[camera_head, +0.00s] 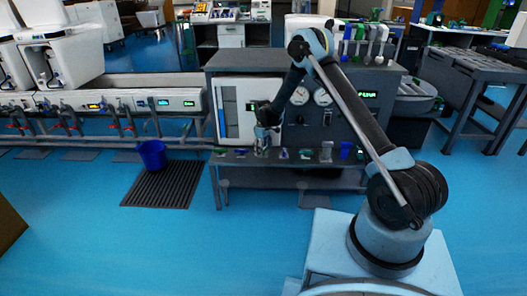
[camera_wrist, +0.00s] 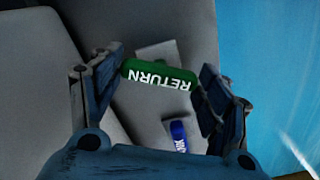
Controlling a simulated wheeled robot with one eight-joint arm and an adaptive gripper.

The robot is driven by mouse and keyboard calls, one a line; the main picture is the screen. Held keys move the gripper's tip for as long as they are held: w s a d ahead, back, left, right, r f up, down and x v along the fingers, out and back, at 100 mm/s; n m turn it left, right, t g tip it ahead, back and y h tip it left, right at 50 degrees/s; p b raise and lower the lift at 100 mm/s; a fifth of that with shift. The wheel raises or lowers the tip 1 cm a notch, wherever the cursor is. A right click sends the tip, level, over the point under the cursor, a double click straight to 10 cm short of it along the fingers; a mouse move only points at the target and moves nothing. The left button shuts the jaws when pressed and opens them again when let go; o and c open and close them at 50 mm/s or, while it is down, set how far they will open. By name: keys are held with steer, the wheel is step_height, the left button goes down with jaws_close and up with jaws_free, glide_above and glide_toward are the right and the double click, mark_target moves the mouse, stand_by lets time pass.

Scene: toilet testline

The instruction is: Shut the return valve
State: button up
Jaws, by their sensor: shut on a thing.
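The return valve's green handle (camera_wrist: 160,76), marked "RETURN" in white letters, shows in the wrist view upside down. My gripper (camera_wrist: 161,73) has a blue finger at each end of the handle and is shut on it. In the head view my gripper (camera_head: 263,138) reaches down at the front of the grey test bench (camera_head: 250,60), above its narrow front shelf. The green handle cannot be made out there behind the gripper.
A smaller blue handle (camera_wrist: 179,136) lies close to the green one in the wrist view. Several fittings stand along the bench's front shelf (camera_head: 290,163). A blue bucket (camera_head: 152,154) stands on a dark floor grate (camera_head: 160,188) to the left. The blue floor in front is clear.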

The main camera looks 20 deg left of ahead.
steer(key=m, duration=0.6)
steer(key=shift+w+m, duration=0.15)
steer(key=shift+m, duration=0.15)
steer(key=m, duration=0.5)
steer(key=shift+m, duration=0.3)
steer(key=o, duration=1.1)
steer(key=shift+c, duration=0.2)
step_height(320, 180, up, 12)
